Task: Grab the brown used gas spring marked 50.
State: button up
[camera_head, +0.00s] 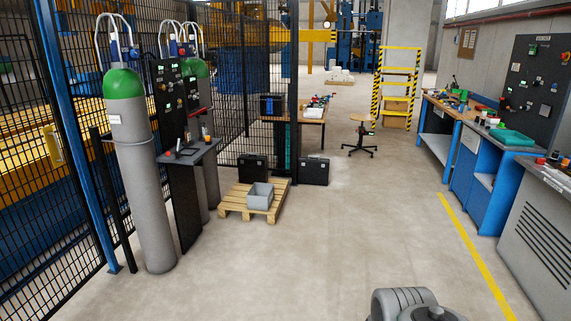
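I cannot make out a brown gas spring or a marking of 50 in the head view. Small items lie on the blue workbench (437,148) at the right and on the brown table (313,115) at the back, too small to tell apart. A grey rounded part of my own arm shows at the bottom edge. My gripper is not in view.
Grey gas cylinders with green tops (137,180) stand at the left by a mesh fence (220,95). A pallet (236,209) with a grey bin (260,196) sits mid-floor. A stool (361,135) and yellow-black rack (398,85) stand behind. The central floor is clear.

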aim_at(188, 143)
jog(key=z, duration=0.65)
jog(key=i, duration=2.95)
jog(key=u, duration=1.35)
jog(key=i, duration=0.95)
jog(key=u, duration=0.95)
